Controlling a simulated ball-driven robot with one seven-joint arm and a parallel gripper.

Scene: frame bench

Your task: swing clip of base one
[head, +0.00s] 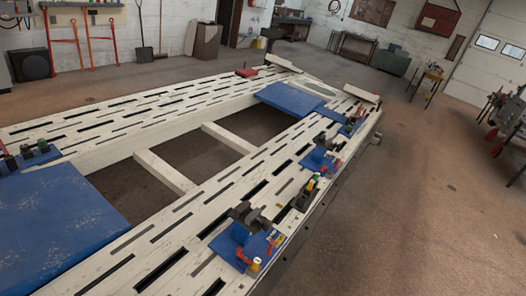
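Several blue clamp bases stand along the right-hand rail of a long pale slotted frame bench (190,215). The nearest blue base (228,250) carries a dark clamp head (249,216), with small red and yellow parts at its right side. A second blue base (318,160) stands farther along the rail, and a third (350,126) beyond it. I cannot tell which is base one, or make out a clip or its position. My gripper is not in view, and nothing is seen held.
A blue plate (62,232) covers the bench at the left, and another (289,99) lies near the far end. Open gaps show between the rails and cross-beams. Brown floor (430,210) is clear to the right. Dark equipment (508,115) stands at the right edge.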

